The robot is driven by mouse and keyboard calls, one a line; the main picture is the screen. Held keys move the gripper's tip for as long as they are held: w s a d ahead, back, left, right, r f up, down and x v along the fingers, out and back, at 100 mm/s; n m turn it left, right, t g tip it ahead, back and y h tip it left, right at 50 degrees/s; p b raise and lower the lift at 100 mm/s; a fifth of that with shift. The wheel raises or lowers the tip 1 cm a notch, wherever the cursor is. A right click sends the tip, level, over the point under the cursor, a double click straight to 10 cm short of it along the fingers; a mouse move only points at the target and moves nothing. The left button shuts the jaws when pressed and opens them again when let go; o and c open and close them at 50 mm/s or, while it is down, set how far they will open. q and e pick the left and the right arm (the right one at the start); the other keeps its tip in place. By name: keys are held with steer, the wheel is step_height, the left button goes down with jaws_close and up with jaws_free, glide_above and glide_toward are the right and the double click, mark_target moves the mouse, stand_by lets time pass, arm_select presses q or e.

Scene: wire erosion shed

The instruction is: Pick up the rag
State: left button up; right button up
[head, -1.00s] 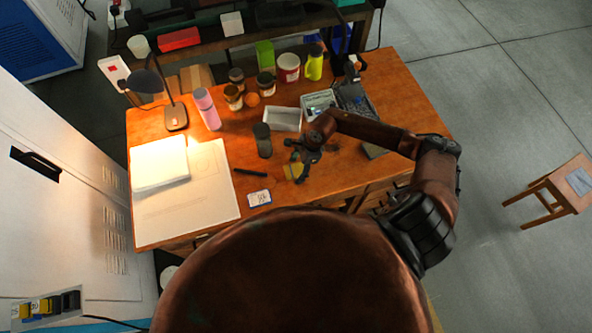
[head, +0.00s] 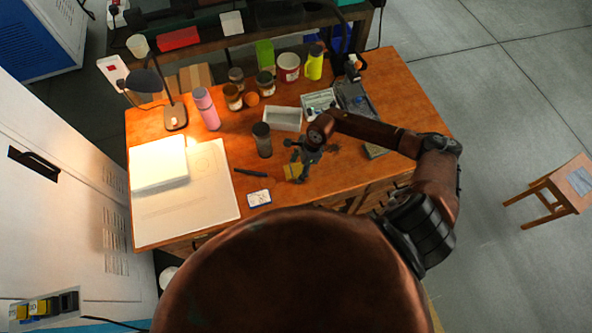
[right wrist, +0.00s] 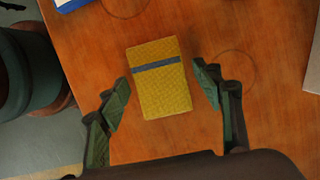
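The rag (right wrist: 160,97) is a folded yellow rectangle with a grey stripe, flat on the wooden table (right wrist: 225,30). In the head view the rag (head: 290,172) shows only partly, beside and under my right gripper (head: 302,164). In the right wrist view my right gripper (right wrist: 162,84) is open, with one green-padded finger on each side of the rag. Gaps of bare wood show between the rag and both fingers, and nothing is held. My left gripper is in neither view.
A dark cylinder (head: 263,140) and a white tray (head: 284,118) stand close to the gripper. A black pen-like item (head: 250,172) and a small white-blue card (head: 259,198) lie to its left. Jars and a pink bottle (head: 206,108) stand behind. The table's front edge is close.

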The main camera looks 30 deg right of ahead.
steer(key=c, duration=1)
steer(key=shift+d+r, duration=0.1)
steer(key=shift+r, duration=0.4)
steer(key=shift+s+d+r, duration=0.6)
steer(key=shift+s+r, duration=1.5)
steer(key=shift+s, duration=0.15)
steer(key=shift+s+d+r, duration=0.55)
steer(key=shift+s+r, duration=1.5)
steer(key=shift+s, duration=0.2)
steer(key=shift+s+d+r, duration=0.6)
steer(key=shift+s+r, duration=1.5)
steer(key=shift+s, duration=0.15)
steer(key=o, duration=0.5)
steer(key=shift+w, duration=0.1)
steer(key=c, duration=0.4)
